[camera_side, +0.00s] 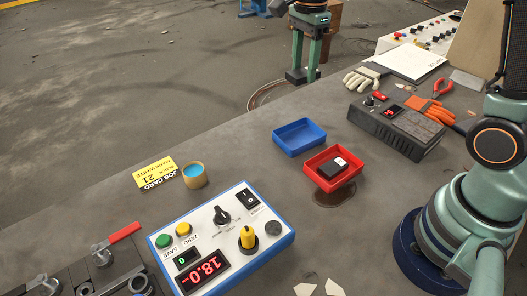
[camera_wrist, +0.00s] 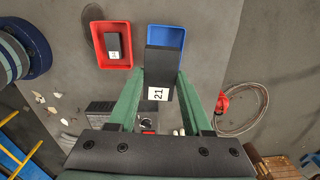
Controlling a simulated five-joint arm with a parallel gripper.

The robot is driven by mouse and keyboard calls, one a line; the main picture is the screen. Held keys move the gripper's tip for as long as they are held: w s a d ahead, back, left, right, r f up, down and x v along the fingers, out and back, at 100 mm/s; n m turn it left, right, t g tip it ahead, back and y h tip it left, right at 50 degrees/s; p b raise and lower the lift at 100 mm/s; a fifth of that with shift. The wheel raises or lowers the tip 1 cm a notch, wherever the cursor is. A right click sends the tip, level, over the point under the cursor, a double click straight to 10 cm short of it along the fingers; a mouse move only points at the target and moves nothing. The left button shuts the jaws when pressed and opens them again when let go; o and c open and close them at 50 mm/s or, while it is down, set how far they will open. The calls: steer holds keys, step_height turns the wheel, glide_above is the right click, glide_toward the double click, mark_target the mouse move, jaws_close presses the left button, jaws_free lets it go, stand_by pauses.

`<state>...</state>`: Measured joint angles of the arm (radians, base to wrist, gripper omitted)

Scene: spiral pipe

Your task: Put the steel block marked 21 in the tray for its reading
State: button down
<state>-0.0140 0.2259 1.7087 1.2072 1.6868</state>
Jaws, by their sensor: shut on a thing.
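The dark steel block marked 21 (camera_wrist: 159,75) is held between my gripper's green fingers, its white label facing the wrist camera. In the side view the block (camera_side: 296,76) hangs below my gripper (camera_side: 303,66), clear of the bench. The blue tray (camera_side: 299,137) looks empty; in the wrist view it (camera_wrist: 165,35) lies behind the held block, which hides part of it. The red tray (camera_side: 316,178) holds another dark block (camera_side: 332,168) with a white label. A gauge box (camera_side: 223,240) has a red digit display (camera_side: 202,272), seen upside down, apparently -0.81.
A yellow job card (camera_side: 156,175) naming 21 and a round tin (camera_side: 194,175) lie left of the trays. A dark keyed box (camera_side: 398,130), gloves (camera_side: 430,110) and pliers (camera_side: 442,87) sit to the right.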

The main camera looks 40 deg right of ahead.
mark_target(299, 140)
steer(key=shift+w+d, duration=0.45)
steer(key=shift+d, duration=0.35)
steer(key=shift+w+d+f, duration=0.1)
steer(key=shift+d+f, duration=0.1)
steer(key=shift+d, duration=0.1)
step_height(299, 140, down, 20)
steer(key=shift+r, duration=0.2)
steer(key=shift+f, duration=0.15)
steer(key=shift+c, duration=1.7)
jaws_free()
